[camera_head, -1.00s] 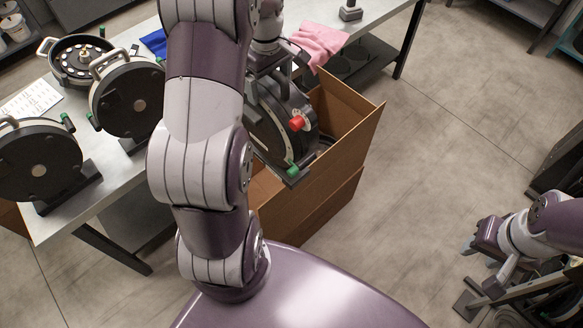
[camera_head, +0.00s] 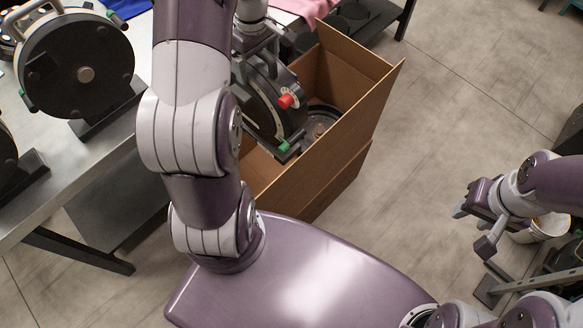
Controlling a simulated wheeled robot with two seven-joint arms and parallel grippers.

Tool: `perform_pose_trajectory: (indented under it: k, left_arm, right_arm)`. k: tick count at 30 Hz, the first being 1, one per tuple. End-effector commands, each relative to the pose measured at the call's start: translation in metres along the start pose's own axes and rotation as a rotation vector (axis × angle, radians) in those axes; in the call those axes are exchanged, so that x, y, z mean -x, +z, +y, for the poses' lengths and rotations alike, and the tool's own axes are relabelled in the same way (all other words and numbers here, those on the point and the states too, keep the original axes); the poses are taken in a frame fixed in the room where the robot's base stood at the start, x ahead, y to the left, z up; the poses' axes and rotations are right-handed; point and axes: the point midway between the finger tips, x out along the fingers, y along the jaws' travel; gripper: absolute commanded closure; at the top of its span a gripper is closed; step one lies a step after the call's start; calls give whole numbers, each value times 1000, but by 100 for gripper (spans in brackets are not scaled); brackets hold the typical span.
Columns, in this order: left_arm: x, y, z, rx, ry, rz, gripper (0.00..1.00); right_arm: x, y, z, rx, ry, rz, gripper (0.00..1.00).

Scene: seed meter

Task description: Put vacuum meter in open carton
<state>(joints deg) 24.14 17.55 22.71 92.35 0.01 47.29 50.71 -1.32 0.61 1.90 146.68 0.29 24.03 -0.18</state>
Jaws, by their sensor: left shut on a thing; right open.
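My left gripper (camera_head: 259,45) is shut on a vacuum meter (camera_head: 258,112), a dark round disc with a red knob and a green-tipped handle. It holds the meter tilted at the left part of the open carton (camera_head: 351,88), a brown cardboard box. My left arm hides part of the meter and the carton's left side, so I cannot tell how deep the meter is or whether it touches the carton. Another dark round part (camera_head: 321,121) shows inside the carton. My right gripper (camera_head: 472,226) is open and empty over the floor at the right.
A metal table (camera_head: 133,168) at the left bears another black disc meter (camera_head: 76,66) on a stand, with part of one more at the left edge. A pink cloth (camera_head: 303,9) lies at the back. A white bucket (camera_head: 545,227) stands beyond my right gripper. Floor right of the carton is clear.

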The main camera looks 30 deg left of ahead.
Motion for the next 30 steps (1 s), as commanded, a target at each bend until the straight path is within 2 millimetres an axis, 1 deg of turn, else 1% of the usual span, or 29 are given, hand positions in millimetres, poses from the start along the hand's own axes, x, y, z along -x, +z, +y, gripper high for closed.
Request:
perform_pose_trajectory:
  k: [1, 3, 6, 9, 14, 17, 25, 27, 30]
  left_arm:
    - [-40, 0, 0, 0, 1, 1, 91]
    - [-67, 0, 0, 0, 1, 1, 91]
    - [-95, 0, 0, 0, 3, 2, 91]
    - [-112, 0, 0, 0, 4, 3, 91]
    - [-128, 0, 0, 0, 2, 2, 91]
    - [-146, 0, -1, 0, 0, 0, 91]
    - [-221, 1, -1, 0, -1, -1, 91]
    - [-237, 0, -1, 0, 1, 1, 91]
    - [-253, 0, 0, 0, 2, 1, 91]
  right_arm:
    - [-36, 4, 0, 0, 0, 0, 57]
    - [-55, 7, 0, 0, 0, 0, 57]
    - [-75, 9, 0, 0, 0, 0, 57]
    - [-87, 10, 0, 0, 0, 0, 57]
    - [-92, 11, 0, 0, 0, 0, 57]
    - [-90, 11, 0, 0, 0, 0, 57]
    - [-87, 10, 0, 0, 0, 0, 57]
    - [-86, 10, 0, 0, 0, 0, 57]
    - [-86, 10, 0, 0, 0, 0, 57]
